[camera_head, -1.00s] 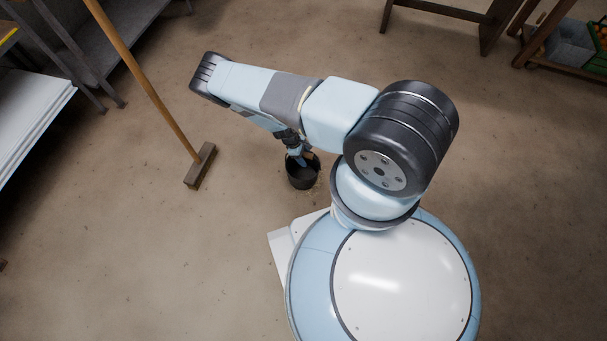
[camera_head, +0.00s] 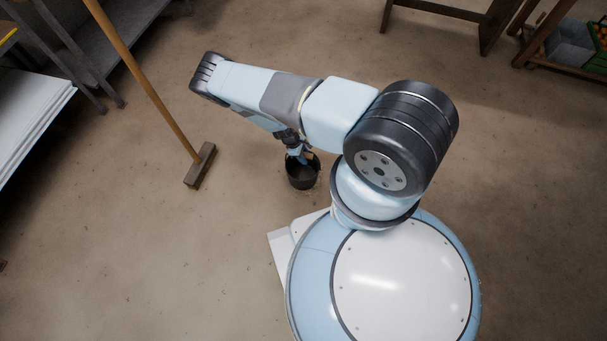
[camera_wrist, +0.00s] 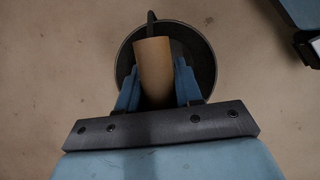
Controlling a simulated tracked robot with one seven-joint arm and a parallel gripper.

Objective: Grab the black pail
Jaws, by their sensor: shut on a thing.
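The black pail (camera_head: 302,178) is on or just above the brown floor, in front of my base in the head view. It also shows in the wrist view (camera_wrist: 203,55), seen from above, with a tan cylindrical grip (camera_wrist: 153,66) on its dark handle. My gripper (camera_wrist: 156,88) is shut on this grip, with a blue finger on each side of it. In the head view my gripper (camera_head: 298,155) is over the pail and partly hidden by my arm. Whether the pail touches the floor is hard to tell.
A broom (camera_head: 160,100) with a wooden handle stands left of the pail. Grey shelving (camera_head: 95,60) and white boards (camera_head: 30,120) are at the far left. A wooden bench (camera_head: 455,15) and a green crate (camera_head: 598,50) are at the top right. Floor around the pail is clear.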

